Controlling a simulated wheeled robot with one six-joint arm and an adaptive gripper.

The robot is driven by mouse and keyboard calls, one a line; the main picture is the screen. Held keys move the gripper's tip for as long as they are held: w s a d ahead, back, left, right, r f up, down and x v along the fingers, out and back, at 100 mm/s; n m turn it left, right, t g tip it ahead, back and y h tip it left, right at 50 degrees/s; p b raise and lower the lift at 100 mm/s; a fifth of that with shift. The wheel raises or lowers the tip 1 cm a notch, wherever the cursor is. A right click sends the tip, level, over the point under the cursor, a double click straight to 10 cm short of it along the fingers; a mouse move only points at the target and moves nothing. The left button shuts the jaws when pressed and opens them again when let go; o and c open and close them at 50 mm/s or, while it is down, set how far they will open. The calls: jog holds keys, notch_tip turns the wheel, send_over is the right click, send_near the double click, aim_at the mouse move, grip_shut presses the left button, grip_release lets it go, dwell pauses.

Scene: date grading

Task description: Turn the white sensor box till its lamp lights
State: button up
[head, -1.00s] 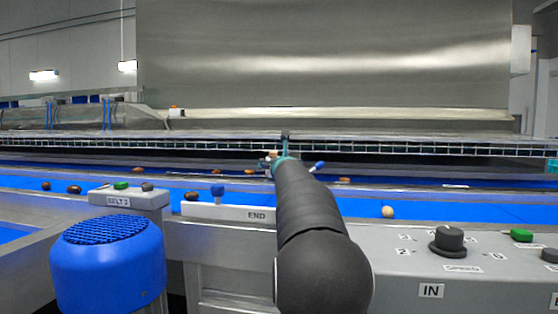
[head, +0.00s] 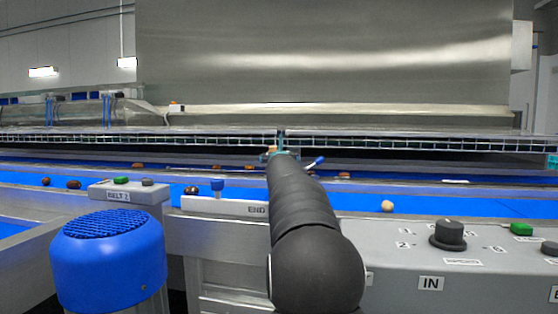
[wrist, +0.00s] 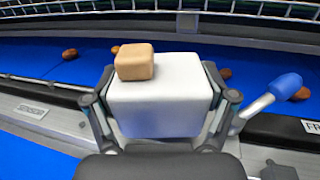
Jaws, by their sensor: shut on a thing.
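The white sensor box (wrist: 165,112) fills the middle of the wrist view. A tan-orange block (wrist: 135,61), which looks like its lamp, sits on top towards the left; I see no clear glow on it. My gripper (wrist: 160,88) has one finger on each side of the box and is shut on it. In the head view my gripper (head: 280,154) is over the far blue belt, and my own arm hides nearly all of the box.
A blue-ended lever (wrist: 285,87) sticks out close to the right finger. Brown dates (wrist: 69,54) lie on the blue belt. A wire-mesh rail (head: 400,150) runs behind. A grey control panel (head: 400,280) with a black knob (head: 447,235) stands at front right.

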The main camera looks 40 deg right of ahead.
dwell(0.3)
jog(key=o, duration=1)
jog(key=shift+s, duration=0.1)
jog(key=shift+v, duration=5.95)
jog(key=shift+a, duration=0.1)
